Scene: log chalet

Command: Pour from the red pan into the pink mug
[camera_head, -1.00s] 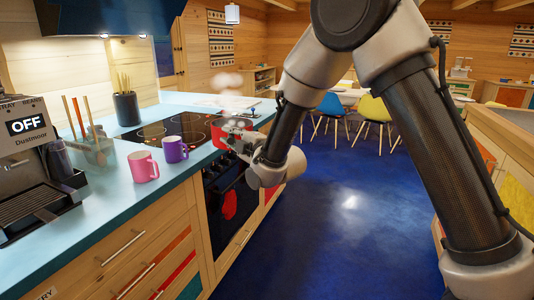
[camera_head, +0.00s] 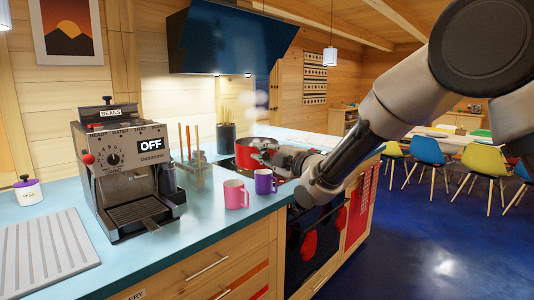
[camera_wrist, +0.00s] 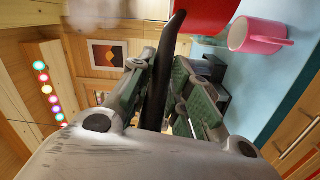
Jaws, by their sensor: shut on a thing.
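The red pan (camera_head: 256,148) is behind the mugs in the head view, near the hob, with pale steam above it. Its red side also shows at the top of the wrist view (camera_wrist: 208,14). My gripper (camera_head: 272,156) is shut on the pan's black handle, which runs between the green-padded fingers in the wrist view (camera_wrist: 160,80). The pink mug (camera_head: 235,195) stands upright on the blue counter, in front of and left of the pan. It shows at the upper right of the wrist view (camera_wrist: 253,36). I cannot tell the gap under the pan.
A purple mug (camera_head: 265,182) stands beside the pink mug, on its right. A coffee machine (camera_head: 125,165) stands to the left, with a utensil holder (camera_head: 197,172) behind. A dark utensil pot (camera_head: 226,137) is near the wall. The front counter (camera_head: 190,232) is bare.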

